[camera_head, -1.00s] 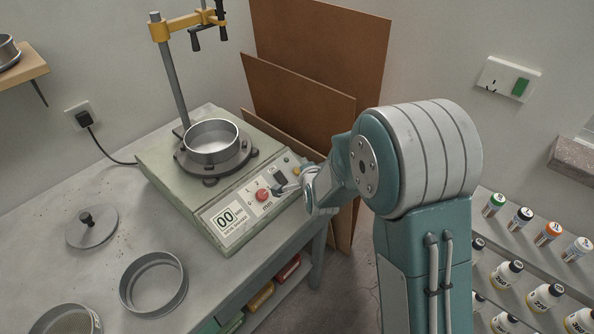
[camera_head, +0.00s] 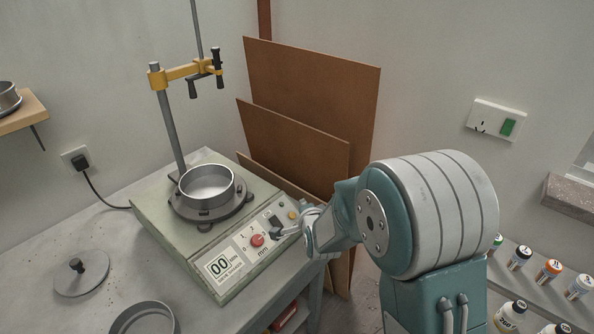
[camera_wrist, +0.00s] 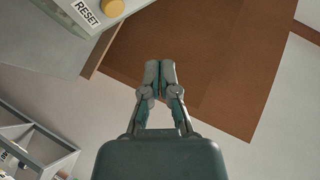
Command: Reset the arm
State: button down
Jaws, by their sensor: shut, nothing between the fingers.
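My gripper (camera_head: 280,233) is shut and empty at the end of my teal and grey arm. In the head view it is at the front right of the pale green machine (camera_head: 150,220), close to its black switch; whether it touches is unclear. In the wrist view the two fingertips (camera_wrist: 160,70) are together, with brown board behind them. A yellow button (camera_head: 292,215) is on the machine's panel, right of the black switch (camera_head: 277,222). In the wrist view the yellow button (camera_wrist: 113,7) is at the top, beside a RESET label (camera_wrist: 86,12), apart from the fingers.
A metal pan (camera_head: 207,187) and a clamp post (camera_head: 172,130) stand on the machine. Brown boards (camera_head: 310,100) lean behind it. Several bottles (camera_head: 548,268) stand at right. A lid (camera_head: 81,272) lies on the bench.

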jog(key=shift+r, duration=0.1)
jog(key=s+d+r+n+g+h, duration=0.1)
jog(key=s+d+r+n+g, duration=0.4)
jog(key=s+d+r, duration=0.65)
jog(key=s+d+r+n+g, duration=0.1)
jog(key=s+n, duration=0.1)
jog(key=s, duration=0.5)
jog(key=s+d+r+n+h, duration=0.1)
jog(key=s+d+n, duration=0.1)
jog(key=s, duration=0.5)
jog(key=s+d+r+n+g+h, duration=0.1)
jog(key=s+n, duration=0.1)
jog(key=s, duration=0.5)
jog(key=shift+s+d+r+n+g, duration=0.25)
jog(key=shift+d+n+g, duration=0.05)
jog(key=shift+d+n, duration=0.1)
